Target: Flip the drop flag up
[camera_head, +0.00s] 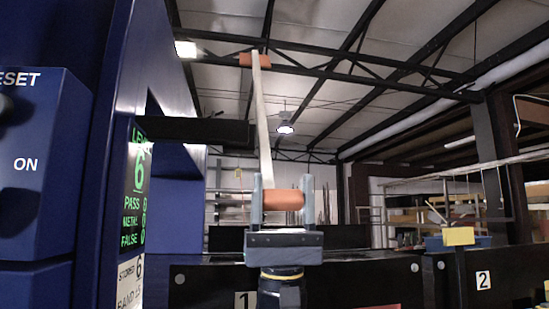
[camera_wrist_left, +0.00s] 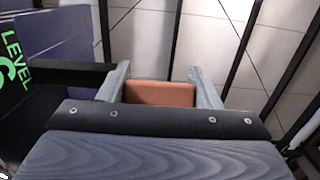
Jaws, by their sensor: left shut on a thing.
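My left gripper (camera_head: 283,196) points up in the middle of the head view. Its two grey fingers are shut on an orange grip at the lower end of a pale stick (camera_head: 262,120). The stick rises nearly upright, leaning slightly left, to a second orange piece (camera_head: 254,60) at its top. The left wrist view shows the orange grip (camera_wrist_left: 160,94) between the fingers. A small yellow plate (camera_head: 459,236) stands at the right in the head view, apart from my gripper. I cannot tell for certain which thing is the drop flag. My right gripper is out of view.
A blue machine (camera_head: 110,120) with a green readout (camera_head: 136,190) fills the left. A dark bar (camera_head: 195,131) juts from it toward the stick. Black panels (camera_head: 340,283) marked 1 and 2 stand behind my gripper. A blue bin (camera_head: 450,245) is at the right. Open air lies right of the stick.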

